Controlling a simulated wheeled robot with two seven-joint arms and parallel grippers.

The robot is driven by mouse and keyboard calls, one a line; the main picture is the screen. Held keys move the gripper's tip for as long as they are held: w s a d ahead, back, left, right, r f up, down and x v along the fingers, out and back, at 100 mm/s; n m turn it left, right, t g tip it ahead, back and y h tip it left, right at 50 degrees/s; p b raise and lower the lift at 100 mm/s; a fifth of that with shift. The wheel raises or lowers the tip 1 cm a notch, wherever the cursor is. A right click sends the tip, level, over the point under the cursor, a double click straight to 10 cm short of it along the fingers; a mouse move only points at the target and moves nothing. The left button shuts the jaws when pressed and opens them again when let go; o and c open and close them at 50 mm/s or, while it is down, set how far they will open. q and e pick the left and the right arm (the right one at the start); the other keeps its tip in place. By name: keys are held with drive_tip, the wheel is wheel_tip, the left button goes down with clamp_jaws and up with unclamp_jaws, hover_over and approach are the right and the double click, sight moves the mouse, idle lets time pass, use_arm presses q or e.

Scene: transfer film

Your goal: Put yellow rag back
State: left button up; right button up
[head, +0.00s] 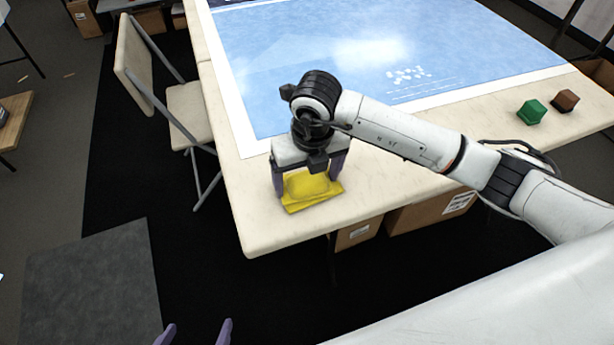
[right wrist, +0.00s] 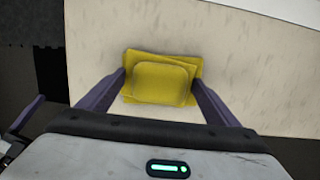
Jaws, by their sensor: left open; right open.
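The yellow rag (head: 311,188) lies folded on the cream table (head: 275,232) near its front left corner. It also shows in the right wrist view (right wrist: 162,80), between the two fingers. My right gripper (head: 307,190) is open, pointing down over the rag with a purple finger on either side of it. I cannot tell whether the fingers touch the rag. My left gripper (head: 195,334) is open and empty at the bottom edge of the head view, low in front of the table; only its fingertips show.
A large blue poster (head: 375,60) covers most of the table. A green block (head: 532,112) and a brown block (head: 565,100) sit at the right. A folding chair (head: 185,110) stands left of the table. Cardboard boxes (head: 425,213) are under the table.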

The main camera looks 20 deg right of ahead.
sight(310, 185)
wheel_tip(310, 185, up, 12)
drive_tip(key=s, duration=0.1)
drive_tip(key=shift+s+r, duration=0.15)
drive_tip(key=shift+s, duration=0.25)
